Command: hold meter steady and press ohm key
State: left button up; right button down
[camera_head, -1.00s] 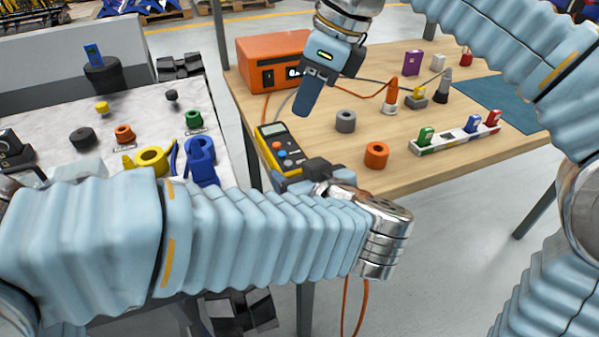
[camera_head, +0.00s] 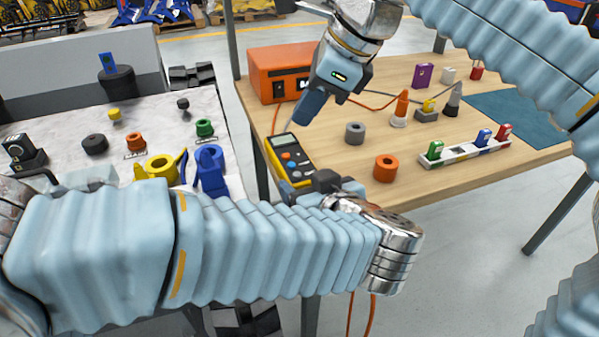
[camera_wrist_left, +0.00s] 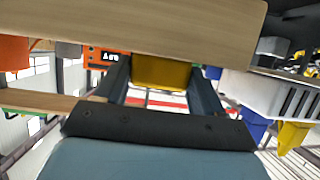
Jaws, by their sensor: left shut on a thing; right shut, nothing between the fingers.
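The yellow and dark meter (camera_head: 290,158) lies at the table's near left edge, with a grey screen and small coloured keys on its face. I cannot tell which key is the ohm key. My left gripper (camera_head: 304,184) is shut on the meter's near end. In the left wrist view the meter's yellow body (camera_wrist_left: 163,71) sits between the two fingers of the left gripper (camera_wrist_left: 163,88). My right gripper (camera_head: 307,108) is shut and empty. Its fingertips point down and left, above and beyond the meter's far end, apparently apart from it.
An orange bench unit (camera_head: 275,72) stands behind the meter, with leads on the wooden table (camera_head: 340,170). A grey ring (camera_head: 355,133) and an orange ring (camera_head: 386,168) lie to the right. A white strip with coloured blocks (camera_head: 463,153) is further right. A marble-topped bench (camera_head: 70,175) stands left.

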aim_at(291, 165)
jog(key=shift+w+a+r+n+t+y, duration=0.1)
jog(key=shift+a+r+n+t+y, duration=0.3)
jog(key=shift+n, duration=0.35)
jog(key=shift+w+a+r+n+t+y, duration=0.1)
jog(key=shift+a+r+n+t+y, duration=0.1)
jog(key=shift+n+t+y, duration=0.35)
jog(key=shift+w+a+r+n+t+y, duration=0.1)
jog(key=shift+a+r+n+t+y, duration=0.2)
jog(key=shift+n+y, duration=0.45)
jog(key=shift+f, duration=0.15)
jog(key=shift+f, duration=4.3)
jog(key=shift+f, duration=0.1)
jog(key=shift+f, duration=0.3)
